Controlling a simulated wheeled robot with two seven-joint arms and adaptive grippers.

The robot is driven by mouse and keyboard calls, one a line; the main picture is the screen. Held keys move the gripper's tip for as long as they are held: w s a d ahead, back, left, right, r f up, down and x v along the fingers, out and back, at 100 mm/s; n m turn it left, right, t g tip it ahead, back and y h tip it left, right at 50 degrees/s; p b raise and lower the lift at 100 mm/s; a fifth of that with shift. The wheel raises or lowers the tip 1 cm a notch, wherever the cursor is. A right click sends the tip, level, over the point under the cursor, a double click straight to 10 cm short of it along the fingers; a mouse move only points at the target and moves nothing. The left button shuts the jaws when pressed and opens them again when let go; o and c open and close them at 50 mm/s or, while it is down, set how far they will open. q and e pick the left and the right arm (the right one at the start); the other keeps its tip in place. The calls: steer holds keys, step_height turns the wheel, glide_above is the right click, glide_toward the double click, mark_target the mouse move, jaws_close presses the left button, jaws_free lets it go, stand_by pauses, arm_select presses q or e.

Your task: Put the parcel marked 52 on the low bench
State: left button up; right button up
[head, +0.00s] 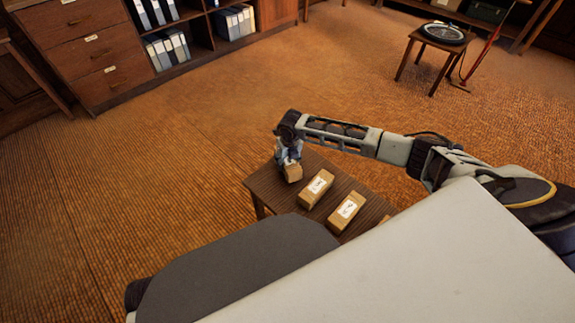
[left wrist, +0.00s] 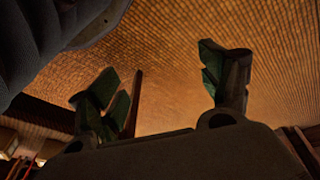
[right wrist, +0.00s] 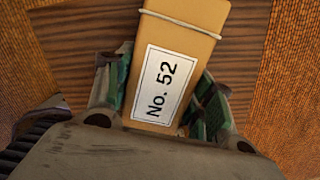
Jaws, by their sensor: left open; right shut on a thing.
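The parcel marked 52 (right wrist: 160,85) is a brown box with a white "No. 52" label and a pale band around it. My right gripper (right wrist: 157,92) is shut on it, one finger on each side of the label end. In the head view the right gripper (head: 288,155) holds the parcel (head: 293,173) at the far left end of a low wooden bench (head: 268,190). I cannot tell whether the parcel touches the wood. My left gripper (left wrist: 160,82) shows only in the left wrist view, open and empty, with carpet beyond it.
Two more labelled parcels lie on the same bench, one in the middle (head: 316,189) and one nearer (head: 346,212). A small wooden stool (head: 440,44) with a round dark device (head: 443,33) stands at the back right. Drawers (head: 84,45) stand back left. Open carpet lies between.

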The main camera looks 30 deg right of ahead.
step_height(320, 180, down, 2)
steer(key=shift+f+b, duration=0.1)
steer(key=shift+b, duration=0.2)
steer(key=shift+f, duration=0.25)
arm_select(q)
steer(key=shift+s+d+r, duration=0.1)
steer(key=shift+d+r, duration=0.1)
steer(key=shift+r, duration=0.8)
steer(key=shift+f, duration=0.15)
arm_select(e)
steer(key=shift+f, duration=0.1)
steer(key=o, duration=1.1)
steer(key=shift+f, duration=0.1)
steer(key=shift+o, duration=1.2)
arm_select(q)
steer(key=shift+w, duration=0.2)
steer(key=shift+w, duration=0.15)
